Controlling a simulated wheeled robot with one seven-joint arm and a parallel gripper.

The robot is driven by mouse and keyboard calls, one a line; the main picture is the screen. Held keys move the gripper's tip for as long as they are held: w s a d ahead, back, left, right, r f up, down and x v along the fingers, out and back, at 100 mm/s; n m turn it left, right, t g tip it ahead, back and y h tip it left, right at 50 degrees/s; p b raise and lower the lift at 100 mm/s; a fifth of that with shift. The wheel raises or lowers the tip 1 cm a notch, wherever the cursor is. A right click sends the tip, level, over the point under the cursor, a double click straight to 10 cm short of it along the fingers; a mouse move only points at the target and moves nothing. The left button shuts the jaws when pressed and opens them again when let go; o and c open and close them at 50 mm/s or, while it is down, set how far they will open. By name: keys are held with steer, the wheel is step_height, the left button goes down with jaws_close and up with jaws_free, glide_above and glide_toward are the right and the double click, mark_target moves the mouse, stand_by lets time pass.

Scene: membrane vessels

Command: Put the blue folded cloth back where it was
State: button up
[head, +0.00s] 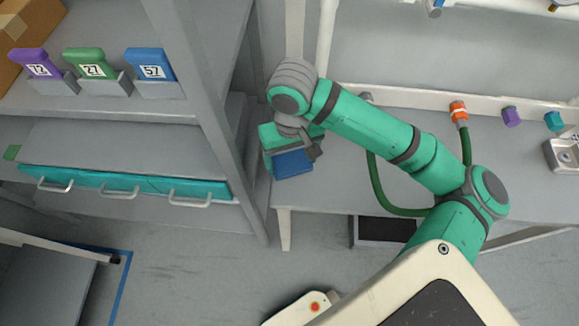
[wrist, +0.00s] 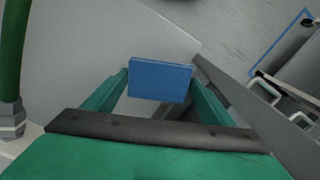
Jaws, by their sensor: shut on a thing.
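The blue folded cloth (head: 293,163) shows as a flat blue block in the head view, at the end of my arm. It also shows in the wrist view (wrist: 160,80), between the two green fingers. My gripper (head: 290,150) is shut on it and holds it at the left end of the grey bench, beside the shelf's upright. In the wrist view my gripper (wrist: 160,88) has a finger on each side of the cloth. I cannot tell whether the cloth touches the bench.
The shelf unit (head: 225,150) at left holds purple (head: 36,62), green (head: 90,62) and blue (head: 150,62) numbered blocks in holders. A green hose (head: 385,195) hangs at the grey bench (head: 325,185). Floor (head: 190,270) in front is open.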

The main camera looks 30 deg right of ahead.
mark_target(292, 179)
steer(key=f, duration=0.2)
steer(key=shift+s+a+f, duration=0.1)
steer(key=shift+s+f, duration=0.2)
steer(key=shift+f, duration=1.9)
steer(key=shift+f, duration=0.1)
steer(key=o, duration=1)
step_height(292, 179, up, 12)
steer(key=shift+r, duration=0.15)
